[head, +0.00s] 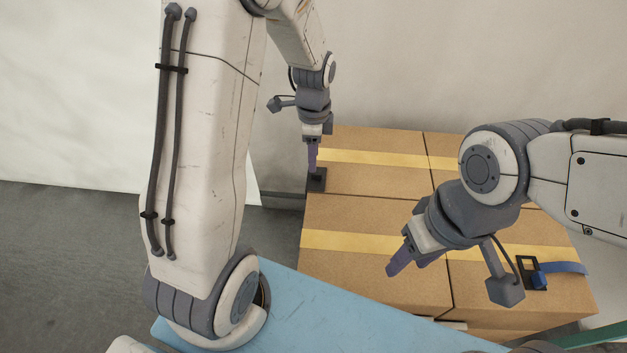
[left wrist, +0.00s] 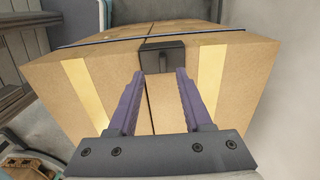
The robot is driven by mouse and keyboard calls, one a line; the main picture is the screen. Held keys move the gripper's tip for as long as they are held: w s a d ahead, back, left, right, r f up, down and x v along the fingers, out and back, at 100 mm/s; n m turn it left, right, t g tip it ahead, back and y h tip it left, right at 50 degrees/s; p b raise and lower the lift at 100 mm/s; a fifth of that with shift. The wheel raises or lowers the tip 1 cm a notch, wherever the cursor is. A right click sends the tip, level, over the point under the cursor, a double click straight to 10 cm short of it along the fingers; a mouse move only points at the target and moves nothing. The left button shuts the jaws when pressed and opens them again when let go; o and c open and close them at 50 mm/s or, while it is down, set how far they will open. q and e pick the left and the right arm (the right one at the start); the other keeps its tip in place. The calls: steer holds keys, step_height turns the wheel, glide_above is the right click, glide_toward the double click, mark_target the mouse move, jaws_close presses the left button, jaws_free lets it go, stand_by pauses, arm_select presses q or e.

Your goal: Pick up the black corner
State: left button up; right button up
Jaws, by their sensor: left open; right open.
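The black corner (head: 317,181) sits on the far-left edge of the cardboard boxes, at the seam between two of them. It also shows in the left wrist view (left wrist: 163,54), just beyond the fingertips and roughly centred between them. My left gripper (head: 312,168) is open over it in the head view, its purple fingers (left wrist: 160,74) apart with nothing held between them. From these views I cannot tell whether the fingers touch the corner. My right gripper (head: 401,263) is open and empty above the near boxes.
Several cardboard boxes (head: 365,212) with yellow tape stand pushed together. A black frame (head: 527,272) with a blue strap (head: 565,268) lies on the right box. A thin strap (left wrist: 105,40) runs along the box edge in the left wrist view. A light blue surface (head: 345,318) lies in front.

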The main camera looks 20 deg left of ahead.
mark_target(316, 180)
arm_select(q)
steer(key=shift+w+a+f, duration=0.1)
steer(key=shift+f, duration=1.45)
steer(key=shift+w+f, duration=0.1)
steer(key=shift+f, duration=1.45)
jaws_close()
